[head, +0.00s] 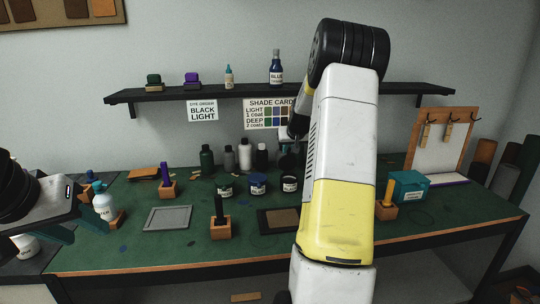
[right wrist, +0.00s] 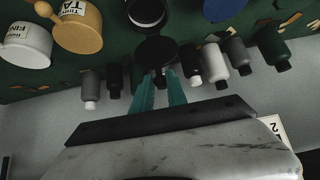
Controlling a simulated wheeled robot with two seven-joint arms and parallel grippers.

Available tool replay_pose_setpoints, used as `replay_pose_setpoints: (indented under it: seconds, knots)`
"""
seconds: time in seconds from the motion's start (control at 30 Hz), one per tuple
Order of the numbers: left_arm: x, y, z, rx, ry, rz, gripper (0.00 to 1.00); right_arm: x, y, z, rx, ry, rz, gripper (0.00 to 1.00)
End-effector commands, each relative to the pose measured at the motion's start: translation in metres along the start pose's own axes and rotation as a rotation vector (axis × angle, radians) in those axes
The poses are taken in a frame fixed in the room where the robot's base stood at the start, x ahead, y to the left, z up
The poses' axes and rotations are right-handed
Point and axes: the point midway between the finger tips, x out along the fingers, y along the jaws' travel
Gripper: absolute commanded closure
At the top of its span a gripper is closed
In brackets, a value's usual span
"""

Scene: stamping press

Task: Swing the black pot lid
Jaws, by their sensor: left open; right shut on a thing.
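The round black lid (right wrist: 156,50) stands out beside the pot's mouth, towards my fingers. My right gripper (right wrist: 159,76) has its teal fingers shut at the lid's near edge; the exact grip is dark. My left gripper (head: 92,224) is open at the left, near a white bottle (head: 104,206).
Several bottles (head: 245,155) stand behind the pots. A green pot (head: 225,191) and blue pot (head: 258,187) are left of the black one. Wooden stamp blocks (head: 219,228), a grey tray (head: 168,218) and a teal box (head: 409,187) lie around. A shelf (head: 350,92) hangs above.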

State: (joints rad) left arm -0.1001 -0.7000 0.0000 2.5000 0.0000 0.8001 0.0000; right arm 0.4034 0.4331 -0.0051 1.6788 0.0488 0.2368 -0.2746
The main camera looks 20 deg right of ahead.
Motion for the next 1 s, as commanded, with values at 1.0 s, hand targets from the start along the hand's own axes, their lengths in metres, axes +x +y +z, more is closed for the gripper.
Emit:
replay_pose_setpoints:
  seconds: [1.0]
  knots:
    - [0.0, 0.0, 0.0, 0.0, 0.0, 0.0, 0.55, -0.016, 0.0, 0.039, 0.0, -0.006, -0.001, 1.0]
